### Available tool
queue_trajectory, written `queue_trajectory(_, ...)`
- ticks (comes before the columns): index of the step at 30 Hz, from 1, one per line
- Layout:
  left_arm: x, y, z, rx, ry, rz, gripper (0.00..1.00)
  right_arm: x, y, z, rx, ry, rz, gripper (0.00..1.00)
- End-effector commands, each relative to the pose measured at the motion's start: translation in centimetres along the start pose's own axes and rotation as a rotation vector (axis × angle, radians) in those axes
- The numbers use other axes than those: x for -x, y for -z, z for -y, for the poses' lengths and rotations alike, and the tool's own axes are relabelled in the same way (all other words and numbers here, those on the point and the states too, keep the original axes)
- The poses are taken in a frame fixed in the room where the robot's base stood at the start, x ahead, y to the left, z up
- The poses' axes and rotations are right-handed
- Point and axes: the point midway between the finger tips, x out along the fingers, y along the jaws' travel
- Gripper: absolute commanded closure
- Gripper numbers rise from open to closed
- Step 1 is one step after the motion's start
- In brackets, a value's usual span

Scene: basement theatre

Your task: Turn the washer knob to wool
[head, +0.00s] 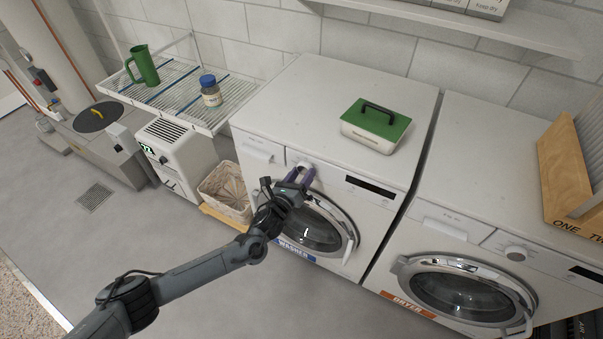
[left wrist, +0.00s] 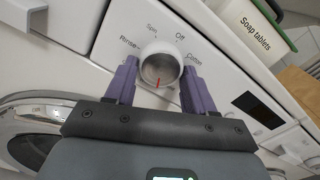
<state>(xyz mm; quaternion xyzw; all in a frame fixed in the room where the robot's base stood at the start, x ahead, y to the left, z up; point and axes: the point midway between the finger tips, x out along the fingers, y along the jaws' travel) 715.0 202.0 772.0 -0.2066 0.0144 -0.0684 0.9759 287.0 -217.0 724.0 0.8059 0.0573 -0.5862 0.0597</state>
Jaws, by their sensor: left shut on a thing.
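The washer (head: 300,95) is the white machine with the blue label, left of the dryer. Its round white knob (left wrist: 160,64) shows in the left wrist view, with a red mark pointing down toward my gripper. Around it I read Spin, Off, Rinse and Cotton; the labels on the lower side, Wool included, are not visible. My left gripper (head: 301,174) is shut on the knob, with one purple finger on each side of it; it also shows in the left wrist view (left wrist: 158,80). My right gripper is not in view.
A green-lidded box (head: 374,125) of soap tablets stands on the washer top. The washer's round door (head: 318,228) is below my gripper. The dryer (head: 455,240) stands to the right, a wicker basket (head: 226,190) to the left.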

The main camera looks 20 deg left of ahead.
Motion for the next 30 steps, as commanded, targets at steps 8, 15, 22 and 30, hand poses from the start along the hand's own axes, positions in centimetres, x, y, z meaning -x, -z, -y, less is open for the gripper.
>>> queue_trajectory(8,0.0,-0.1,-0.1,-0.226,-0.001,-0.002,0.77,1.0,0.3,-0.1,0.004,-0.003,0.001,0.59)
queue_trajectory(15,0.0,-0.1,-0.2,-0.352,-0.002,-0.001,0.77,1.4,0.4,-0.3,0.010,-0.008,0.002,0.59)
queue_trajectory(22,0.0,0.0,-0.3,-0.409,-0.001,-0.002,0.77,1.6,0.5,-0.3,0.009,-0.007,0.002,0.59)
queue_trajectory(30,0.0,0.1,-0.3,-0.419,-0.001,-0.002,0.77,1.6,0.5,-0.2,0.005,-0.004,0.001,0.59)
